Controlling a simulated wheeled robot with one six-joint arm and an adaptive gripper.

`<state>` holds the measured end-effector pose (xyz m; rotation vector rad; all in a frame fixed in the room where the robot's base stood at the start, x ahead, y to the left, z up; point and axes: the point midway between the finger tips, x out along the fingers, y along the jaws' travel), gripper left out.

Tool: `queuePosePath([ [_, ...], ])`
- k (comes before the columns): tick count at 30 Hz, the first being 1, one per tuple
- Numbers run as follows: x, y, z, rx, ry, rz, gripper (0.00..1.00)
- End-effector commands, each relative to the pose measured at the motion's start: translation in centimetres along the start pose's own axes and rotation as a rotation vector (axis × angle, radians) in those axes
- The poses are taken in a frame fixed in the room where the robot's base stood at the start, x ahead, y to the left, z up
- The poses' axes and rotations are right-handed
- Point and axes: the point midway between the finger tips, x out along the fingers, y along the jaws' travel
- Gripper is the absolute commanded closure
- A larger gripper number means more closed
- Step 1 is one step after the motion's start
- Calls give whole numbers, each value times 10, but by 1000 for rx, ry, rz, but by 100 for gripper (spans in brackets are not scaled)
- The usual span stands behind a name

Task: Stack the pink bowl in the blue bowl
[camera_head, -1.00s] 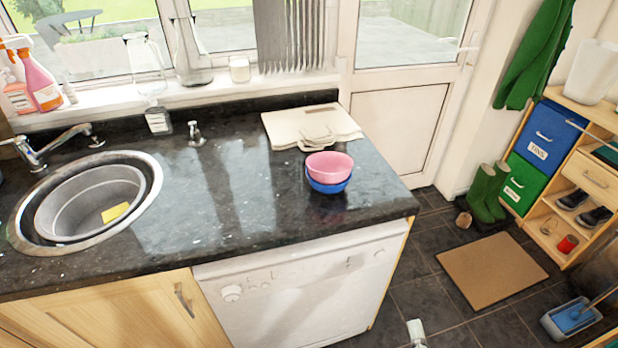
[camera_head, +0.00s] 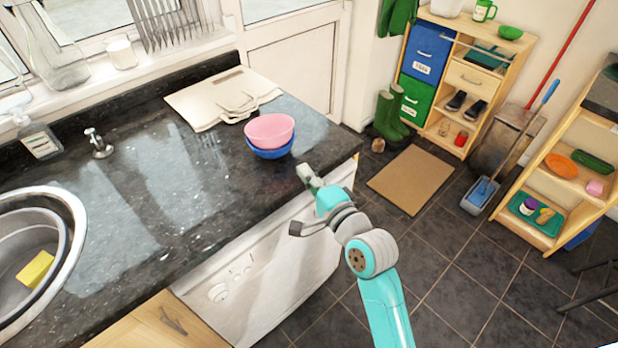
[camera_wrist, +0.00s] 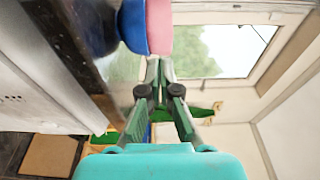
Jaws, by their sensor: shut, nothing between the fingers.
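The pink bowl (camera_head: 270,130) sits inside the blue bowl (camera_head: 271,152) on the black worktop, near its right end. The pink bowl looks upright, and only the outer side of the blue bowl shows beneath it. In the wrist view, part of the pink bowl (camera_wrist: 159,27) and part of the blue bowl (camera_wrist: 133,26) show at the top edge. My gripper (camera_head: 305,172) is at the worktop's front edge, to the right of and nearer than the bowls. In the wrist view its fingers (camera_wrist: 159,62) are together and empty, apart from both bowls.
A cream bag (camera_head: 222,97) lies flat behind the bowls. A round sink (camera_head: 70,225) with a yellow sponge (camera_head: 36,269) is at the left, and a tap (camera_head: 98,143) stands near the window. The worktop between sink and bowls is clear. Shelves (camera_head: 560,190) stand at the right.

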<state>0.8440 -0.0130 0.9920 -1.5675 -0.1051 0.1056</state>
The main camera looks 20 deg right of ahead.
Motion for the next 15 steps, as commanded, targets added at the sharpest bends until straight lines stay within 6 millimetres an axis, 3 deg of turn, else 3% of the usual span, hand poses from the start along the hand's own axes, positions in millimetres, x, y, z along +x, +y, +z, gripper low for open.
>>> queuePosePath([
  [9,58,-1,0,-1,-1,-1,100],
  [15,84,0,0,-1,-1,0,100],
])
